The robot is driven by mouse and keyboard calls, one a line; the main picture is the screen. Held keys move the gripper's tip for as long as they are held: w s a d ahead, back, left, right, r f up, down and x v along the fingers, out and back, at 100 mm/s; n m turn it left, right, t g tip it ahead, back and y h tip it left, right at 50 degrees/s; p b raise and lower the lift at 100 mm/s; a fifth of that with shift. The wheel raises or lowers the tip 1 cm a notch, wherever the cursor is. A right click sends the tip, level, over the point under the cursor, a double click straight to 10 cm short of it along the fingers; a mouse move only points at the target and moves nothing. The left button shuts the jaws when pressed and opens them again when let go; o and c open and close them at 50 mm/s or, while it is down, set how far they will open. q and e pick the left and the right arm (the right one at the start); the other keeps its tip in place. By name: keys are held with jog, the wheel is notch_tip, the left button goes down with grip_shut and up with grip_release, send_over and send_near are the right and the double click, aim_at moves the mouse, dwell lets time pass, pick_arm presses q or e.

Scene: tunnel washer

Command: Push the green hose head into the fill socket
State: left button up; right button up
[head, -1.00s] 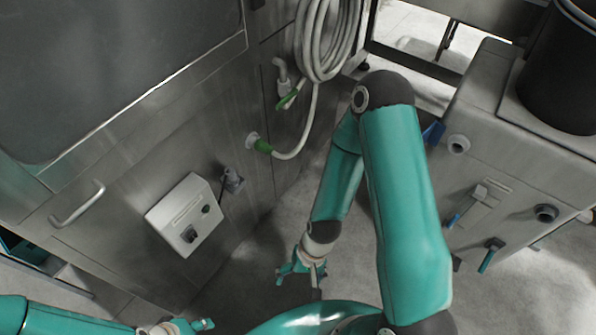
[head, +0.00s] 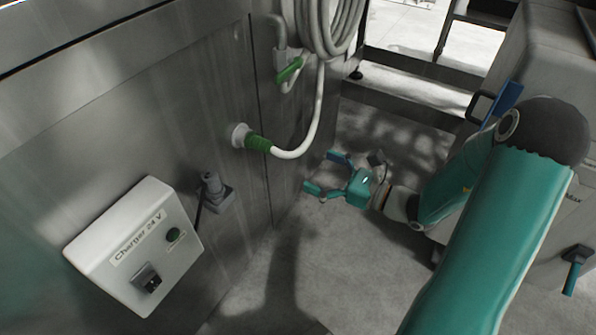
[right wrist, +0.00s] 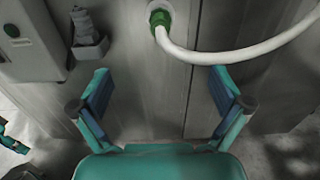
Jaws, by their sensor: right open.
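The green hose head (head: 257,143) sits at the round pale fill socket (head: 240,135) on the steel wall, with the white hose curving away to the right. I cannot tell how deep it sits. In the right wrist view the green hose head (right wrist: 159,17) is at the top, ahead of the fingers. My right gripper (head: 325,172) is open and empty, to the right of and apart from the hose head. Its two fingers also show spread in the right wrist view (right wrist: 158,98).
A white charger box (head: 135,245) and a grey plug holder (head: 216,193) are on the wall left of the socket. The coiled white hose (head: 325,25) hangs above, beside a green lever (head: 290,70). A grey cabinet (head: 545,50) stands right. Floor between is clear.

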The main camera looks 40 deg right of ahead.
aim_at(272, 150)
jog(key=shift+x, duration=6.55)
jog(key=shift+r, duration=0.25)
grip_shut()
jog(key=shift+v, duration=2.6)
jog(key=shift+v, duration=2.45)
jog(key=shift+f, duration=0.1)
